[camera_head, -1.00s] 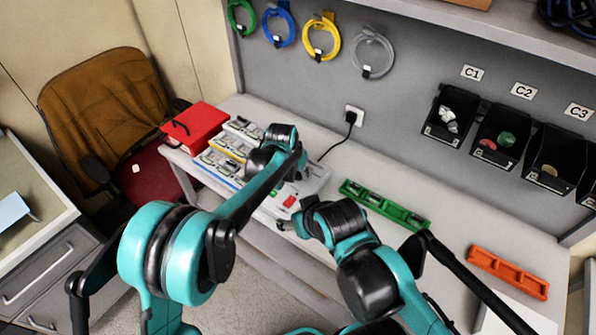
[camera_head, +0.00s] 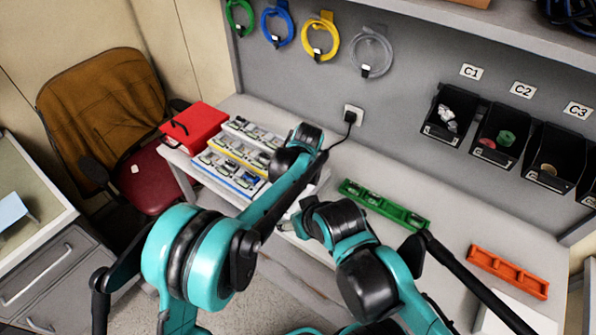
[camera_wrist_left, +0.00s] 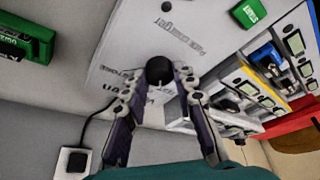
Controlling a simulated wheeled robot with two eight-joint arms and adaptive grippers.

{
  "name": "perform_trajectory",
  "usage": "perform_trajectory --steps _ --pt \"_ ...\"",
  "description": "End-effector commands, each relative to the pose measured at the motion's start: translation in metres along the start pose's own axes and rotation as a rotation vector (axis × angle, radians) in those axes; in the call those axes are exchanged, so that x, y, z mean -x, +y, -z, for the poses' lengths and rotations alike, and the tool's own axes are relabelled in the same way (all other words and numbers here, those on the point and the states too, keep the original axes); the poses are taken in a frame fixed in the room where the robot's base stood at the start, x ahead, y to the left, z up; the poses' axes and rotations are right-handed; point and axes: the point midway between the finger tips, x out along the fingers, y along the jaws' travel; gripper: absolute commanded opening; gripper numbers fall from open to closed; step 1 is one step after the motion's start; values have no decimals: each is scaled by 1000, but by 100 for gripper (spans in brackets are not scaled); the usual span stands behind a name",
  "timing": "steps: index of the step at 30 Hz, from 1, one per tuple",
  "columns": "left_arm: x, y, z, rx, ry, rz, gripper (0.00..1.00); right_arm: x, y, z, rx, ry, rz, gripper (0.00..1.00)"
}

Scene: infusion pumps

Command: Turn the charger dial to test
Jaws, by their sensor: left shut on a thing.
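The charger (camera_wrist_left: 118,60) is a pale panel with upside-down print reading "Pack charger". Its round black dial (camera_wrist_left: 159,66) sits between the two fingers of my left gripper (camera_wrist_left: 160,78), which is shut on it in the left wrist view. A green START button (camera_wrist_left: 249,12) is on the same panel. Which word the dial points at cannot be told. In the head view my left forearm and wrist cover most of the charger and hide the left gripper. My right gripper (camera_head: 288,219) shows only in small part at the bench front, its fingers unclear.
Bays (camera_head: 238,152) with yellow and blue edges and a red box (camera_head: 194,126) are left of the charger. A green rack (camera_head: 385,206) and orange rack (camera_head: 508,271) lie to the right. A black cord runs to the wall outlet (camera_head: 353,116).

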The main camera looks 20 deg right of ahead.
Motion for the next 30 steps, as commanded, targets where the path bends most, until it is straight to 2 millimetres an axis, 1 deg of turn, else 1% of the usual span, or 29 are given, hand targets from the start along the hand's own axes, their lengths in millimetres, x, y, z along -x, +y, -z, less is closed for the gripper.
perform_trajectory --steps 6,11,26,27,28,29,30 --pt "0 1 -1 96 -2 40 0 0 0 0 0 0 0 68" --pt "0 2 -1 136 -3 56 0 0 0 0 0 0 0 68" --pt "0 1 -1 153 -3 63 0 0 0 0 0 0 0 68" --pt "0 1 -1 153 -3 63 35 0 0 0 0 0 0 68" --pt "0 1 -1 153 -3 63 42 0 0 0 0 0 0 68" --pt "0 1 -1 153 -3 63 48 0 0 0 0 0 0 68" --pt "0 1 -1 153 -2 63 48 0 0 0 0 0 0 68"
